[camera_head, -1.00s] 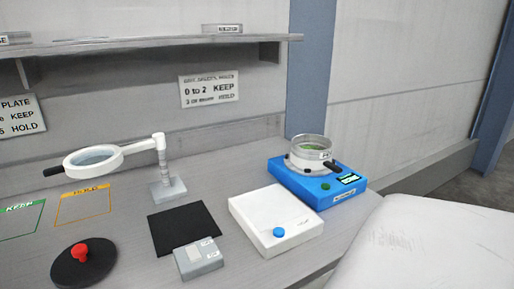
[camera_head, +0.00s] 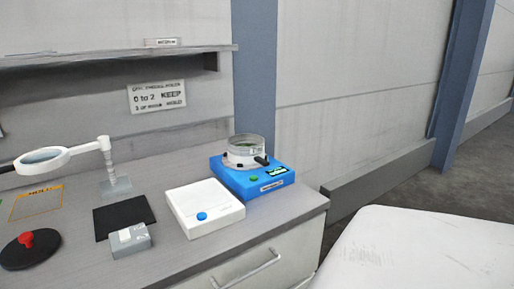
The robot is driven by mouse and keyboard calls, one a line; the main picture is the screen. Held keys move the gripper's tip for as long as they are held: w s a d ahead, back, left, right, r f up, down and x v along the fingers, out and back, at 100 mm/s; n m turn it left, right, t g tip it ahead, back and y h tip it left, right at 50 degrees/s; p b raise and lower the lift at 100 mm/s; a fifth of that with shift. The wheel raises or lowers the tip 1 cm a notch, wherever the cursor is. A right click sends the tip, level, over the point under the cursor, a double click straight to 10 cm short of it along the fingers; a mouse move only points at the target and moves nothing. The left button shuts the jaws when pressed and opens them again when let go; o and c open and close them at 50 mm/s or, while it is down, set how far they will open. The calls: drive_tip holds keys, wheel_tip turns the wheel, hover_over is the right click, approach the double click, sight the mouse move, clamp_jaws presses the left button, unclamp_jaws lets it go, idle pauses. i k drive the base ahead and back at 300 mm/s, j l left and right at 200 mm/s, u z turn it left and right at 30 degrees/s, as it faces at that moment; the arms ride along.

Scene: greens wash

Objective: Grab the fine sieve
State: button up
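A round, pale sieve-like vessel (camera_head: 245,148) with a short black handle sits on top of a blue device (camera_head: 232,183) at the right end of the bench. It looks like the fine sieve, but I cannot read a label on it. My gripper is not in view.
A white box with a blue button (camera_head: 204,200) stands just left of the blue device. A grey block (camera_head: 131,241), a black mat (camera_head: 123,214), a magnifier on a stand (camera_head: 42,160) and a black disc with a red knob (camera_head: 28,250) are further left. A shelf (camera_head: 120,54) runs above.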

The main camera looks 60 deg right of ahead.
sight(236, 143)
drive_tip(key=k+z, duration=0.1)
drive_tip(key=z, duration=1.05)
drive_tip(key=j+z, duration=0.2)
drive_tip(key=z, duration=0.25)
drive_tip(key=j+z, duration=0.25)
drive_tip(key=z, duration=0.2)
drive_tip(key=k+l, duration=0.05)
